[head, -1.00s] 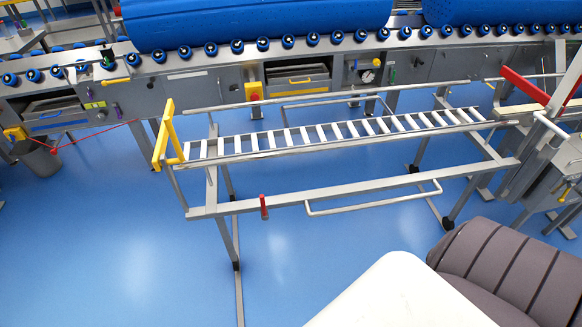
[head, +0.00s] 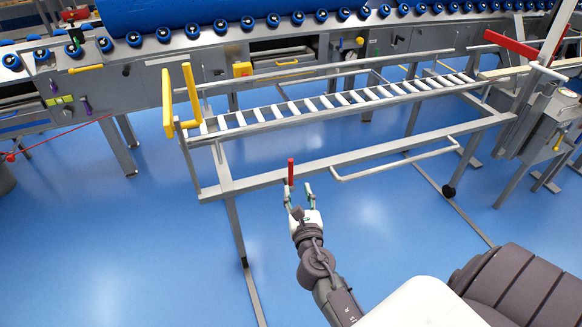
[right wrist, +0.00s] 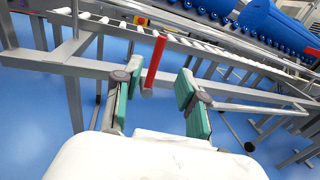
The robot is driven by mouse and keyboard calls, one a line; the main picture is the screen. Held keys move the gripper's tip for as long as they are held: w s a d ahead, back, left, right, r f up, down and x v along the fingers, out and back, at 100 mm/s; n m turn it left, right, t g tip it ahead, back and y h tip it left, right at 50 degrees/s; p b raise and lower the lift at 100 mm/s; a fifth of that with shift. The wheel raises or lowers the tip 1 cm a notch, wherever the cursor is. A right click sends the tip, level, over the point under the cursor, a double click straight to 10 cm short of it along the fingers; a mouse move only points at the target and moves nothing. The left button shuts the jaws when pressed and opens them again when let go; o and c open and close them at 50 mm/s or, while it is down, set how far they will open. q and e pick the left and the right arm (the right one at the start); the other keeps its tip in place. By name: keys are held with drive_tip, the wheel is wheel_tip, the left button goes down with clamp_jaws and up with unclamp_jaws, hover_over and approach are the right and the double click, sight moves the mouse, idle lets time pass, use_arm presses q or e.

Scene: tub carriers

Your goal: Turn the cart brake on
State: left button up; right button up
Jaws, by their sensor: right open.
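The cart (head: 270,178) is a grey metal frame with a bed of white rollers. Its red brake lever (head: 291,172) stands upright on the near lower rail. My right gripper (head: 298,190) is open, with its fingertips close to the lower part of the lever. In the right wrist view the red lever (right wrist: 154,65) shows in the gap between the green-padded fingers (right wrist: 156,88), nearer the left finger. I see no clear contact, and the exact depth is hard to tell. My left gripper is out of view.
A yellow bar (head: 167,103) rises at the cart's left end. Behind stands a long roller conveyor (head: 215,50) with blue tubs. A grey machine with a red arm (head: 510,43) stands at the right. The blue floor (head: 110,250) at the front left is clear.

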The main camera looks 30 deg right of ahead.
sight(291, 168)
drive_tip(key=x, duration=0.9)
drive_tip(key=shift+w+d+f, duration=0.1)
drive_tip(key=shift+w+f, duration=0.05)
drive_tip(key=shift+w, duration=0.2)
drive_tip(key=shift+w+d, duration=0.25)
drive_tip(key=shift+w, duration=0.3)
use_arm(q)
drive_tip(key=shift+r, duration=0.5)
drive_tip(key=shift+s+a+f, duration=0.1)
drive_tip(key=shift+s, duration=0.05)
use_arm(e)
clamp_jaws()
